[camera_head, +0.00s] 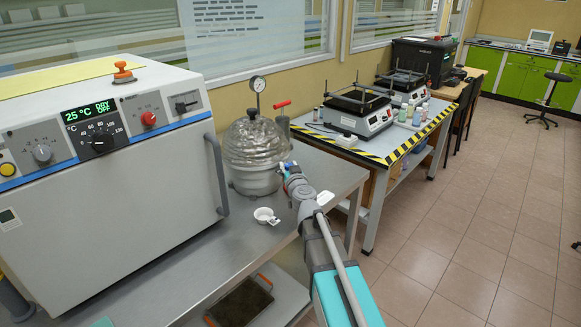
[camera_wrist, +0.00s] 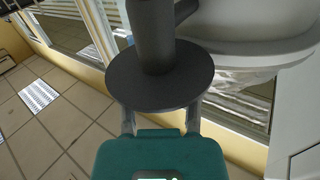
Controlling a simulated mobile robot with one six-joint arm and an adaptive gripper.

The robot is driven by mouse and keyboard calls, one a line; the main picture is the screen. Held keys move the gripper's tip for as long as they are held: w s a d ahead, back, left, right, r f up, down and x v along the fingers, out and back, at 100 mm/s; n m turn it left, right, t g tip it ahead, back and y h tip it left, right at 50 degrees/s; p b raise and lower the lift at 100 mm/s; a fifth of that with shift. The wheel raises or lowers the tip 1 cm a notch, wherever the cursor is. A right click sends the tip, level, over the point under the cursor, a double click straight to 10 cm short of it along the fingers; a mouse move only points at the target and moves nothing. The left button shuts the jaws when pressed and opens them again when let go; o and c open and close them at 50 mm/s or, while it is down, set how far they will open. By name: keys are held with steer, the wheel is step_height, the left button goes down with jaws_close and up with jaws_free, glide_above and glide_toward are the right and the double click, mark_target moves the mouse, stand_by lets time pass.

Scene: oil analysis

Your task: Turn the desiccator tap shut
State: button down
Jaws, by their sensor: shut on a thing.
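The desiccator (camera_head: 252,150) stands on the steel bench, with a clear domed lid over a grey bowl. A round gauge (camera_head: 258,84) rises above the lid. My gripper (camera_head: 287,168) reaches in from the front right and meets the desiccator's right side. In the wrist view, my gripper (camera_wrist: 161,116) has its two fingers on either side behind a dark round disc (camera_wrist: 190,82) with a short stem and side branch, apparently part of the tap. The fingers are shut on it, but the disc hides their tips. The desiccator's pale rim (camera_wrist: 255,25) shows at upper right. The tap's angle is unclear.
A large oven (camera_head: 110,190) fills the left side, with its handle facing the desiccator. A small white dish (camera_head: 266,216) lies on the bench in front. A dark cylinder with a red handle (camera_head: 282,104) stands behind the desiccator. Hotplates (camera_head: 360,120) occupy the striped table.

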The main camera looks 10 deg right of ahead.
steer(key=shift+w+m+h, duration=0.15)
steer(key=shift+m+h, duration=0.95)
steer(key=shift+h, duration=0.8)
steer(key=shift+m+h, duration=0.4)
steer(key=shift+h, duration=0.2)
steer(key=shift+c, duration=1.6)
jaws_free()
steer(key=shift+s, duration=0.2)
steer(key=v, duration=1.1)
steer(key=shift+s+a+r, duration=0.15)
steer(key=shift+s, duration=0.25)
